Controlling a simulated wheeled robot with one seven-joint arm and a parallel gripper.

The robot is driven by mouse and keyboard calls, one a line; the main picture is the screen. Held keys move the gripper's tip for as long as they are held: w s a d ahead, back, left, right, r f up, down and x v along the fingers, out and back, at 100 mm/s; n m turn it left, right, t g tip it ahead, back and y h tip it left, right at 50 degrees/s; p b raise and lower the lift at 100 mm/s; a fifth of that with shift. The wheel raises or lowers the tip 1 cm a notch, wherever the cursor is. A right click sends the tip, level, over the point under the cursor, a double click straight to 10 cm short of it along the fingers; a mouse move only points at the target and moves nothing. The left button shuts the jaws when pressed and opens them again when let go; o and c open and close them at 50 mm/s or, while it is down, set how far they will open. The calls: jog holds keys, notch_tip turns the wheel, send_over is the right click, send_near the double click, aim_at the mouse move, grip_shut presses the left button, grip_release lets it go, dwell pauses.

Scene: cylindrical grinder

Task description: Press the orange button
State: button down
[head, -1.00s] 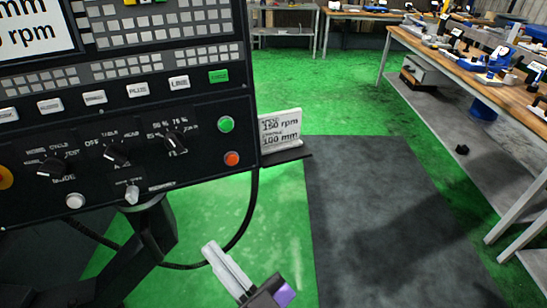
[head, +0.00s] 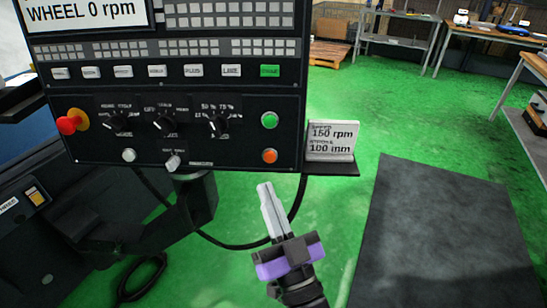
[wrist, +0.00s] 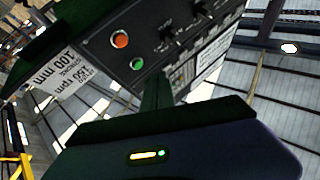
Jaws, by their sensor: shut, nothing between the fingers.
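The orange button (head: 269,156) is a small round button at the lower right of the black control panel (head: 235,163), below a green button (head: 269,120). In the wrist view the orange button (wrist: 120,40) shows on the panel, with the green button (wrist: 138,64) beside it. My gripper (head: 265,187) is shut and empty. In the head view its fingertips appear just below the panel's lower edge, under the orange button and a little left of it. They look apart from the panel; the distance in depth is hard to tell. My fingertips are not clear in the wrist view.
A sign card (head: 331,141) stands on a small shelf right of the buttons. Black knobs and a red emergency knob (head: 68,125) sit farther left on the panel. A cable hangs below the panel. A dark mat (head: 440,235) lies on the open green floor at right.

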jog(key=shift+w, duration=0.1)
jog(key=shift+w+a+f, duration=0.1)
jog(key=shift+w+f, duration=0.15)
jog(key=shift+w, duration=1.15)
jog(key=shift+w+a+f, duration=0.1)
jog(key=shift+w+f, duration=0.15)
jog(key=shift+w, duration=1.2)
jog(key=shift+w+a+f, duration=0.1)
jog(key=shift+w+f, duration=0.15)
jog(key=shift+w, duration=1.15)
jog(key=shift+w+d, duration=0.1)
jog(key=shift+w, duration=0.3)
jog(key=shift+w+f, duration=0.15)
jog(key=shift+w, duration=0.25)
jog(key=shift+s, duration=0.85)
jog(key=shift+s+r+p, duration=0.2)
jog(key=shift+s, duration=0.6)
jog(key=shift+s+r+p, duration=0.2)
jog(key=shift+s+p, duration=0.05)
jog(key=shift+s, duration=0.6)
jog(key=shift+s+r+p, duration=0.2)
jog(key=shift+s, duration=0.6)
